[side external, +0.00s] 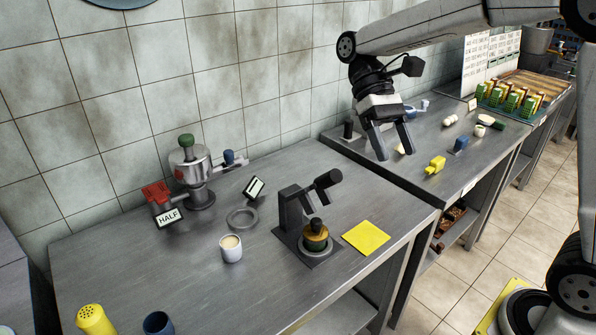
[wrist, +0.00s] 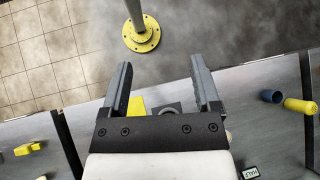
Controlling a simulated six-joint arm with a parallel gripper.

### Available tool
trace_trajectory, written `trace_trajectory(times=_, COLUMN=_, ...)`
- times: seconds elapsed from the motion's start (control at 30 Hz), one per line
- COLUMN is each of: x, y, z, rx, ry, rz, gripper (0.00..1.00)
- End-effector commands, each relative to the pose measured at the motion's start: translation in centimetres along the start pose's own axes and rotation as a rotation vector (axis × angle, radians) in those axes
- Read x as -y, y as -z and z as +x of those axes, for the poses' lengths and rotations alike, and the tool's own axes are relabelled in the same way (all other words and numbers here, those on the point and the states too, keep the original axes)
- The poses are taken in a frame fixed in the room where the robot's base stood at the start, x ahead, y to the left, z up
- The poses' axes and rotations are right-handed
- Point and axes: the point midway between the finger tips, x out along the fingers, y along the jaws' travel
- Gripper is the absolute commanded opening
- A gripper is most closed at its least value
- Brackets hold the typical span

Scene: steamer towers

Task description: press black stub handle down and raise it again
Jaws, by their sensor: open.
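The black stub handle (side external: 328,180) is a short thick cylinder at the raised end of the arm of a dark press (side external: 291,215) on the front steel table. Below it, a yellow and green cup-like piece with a black knob (side external: 316,228) stands on the press base. My gripper (side external: 395,153) is open and empty, pointing down, well above the tables and to the right of the handle. In the wrist view the open fingers (wrist: 160,64) have nothing between them. I cannot make out the handle there.
A yellow square (side external: 366,237) lies right of the press. A white cup (side external: 231,249), a grey ring (side external: 242,217) and a metal machine with a green knob (side external: 190,168) stand to its left.

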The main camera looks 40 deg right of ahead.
Motion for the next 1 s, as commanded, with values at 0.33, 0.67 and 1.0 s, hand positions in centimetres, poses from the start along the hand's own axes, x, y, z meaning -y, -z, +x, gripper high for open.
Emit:
trace_trajectory(times=0.33, x=0.0, y=-0.1, z=0.1, rx=0.001, ry=0.000, rz=0.000, gripper=0.74)
trace_trajectory(times=0.67, x=-0.5, y=1.7, z=0.5, rx=0.043, ry=0.101, rz=0.127, gripper=0.00)
trace_trajectory(times=1.0, x=-3.0, y=8.4, z=1.7, rx=0.276, ry=0.468, rz=0.621, gripper=0.00)
